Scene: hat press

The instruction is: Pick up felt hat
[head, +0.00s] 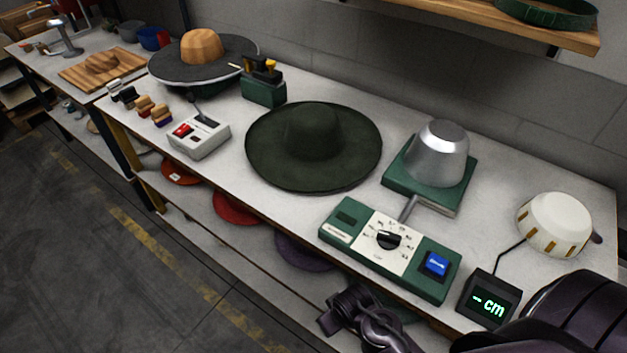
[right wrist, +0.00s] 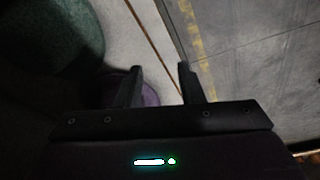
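The dark green, wide-brimmed felt hat (head: 313,145) lies brim down and crown up on the middle of the grey worktop in the head view. My right gripper (head: 338,310) is past the worktop's front edge, below and right of the hat in the picture, and apart from it. In the right wrist view its two fingers (right wrist: 160,82) are spread with nothing held between them. A dark green shape (right wrist: 48,35) fills the upper left there; I cannot tell whether it is this hat. My left gripper is not in view.
A green control box (head: 390,250) with dial and blue button and a metal hat block (head: 438,155) stand right of the hat. A grey control box (head: 198,138) stands left. Coloured hats, including a purple one (head: 303,252), lie on the lower shelf.

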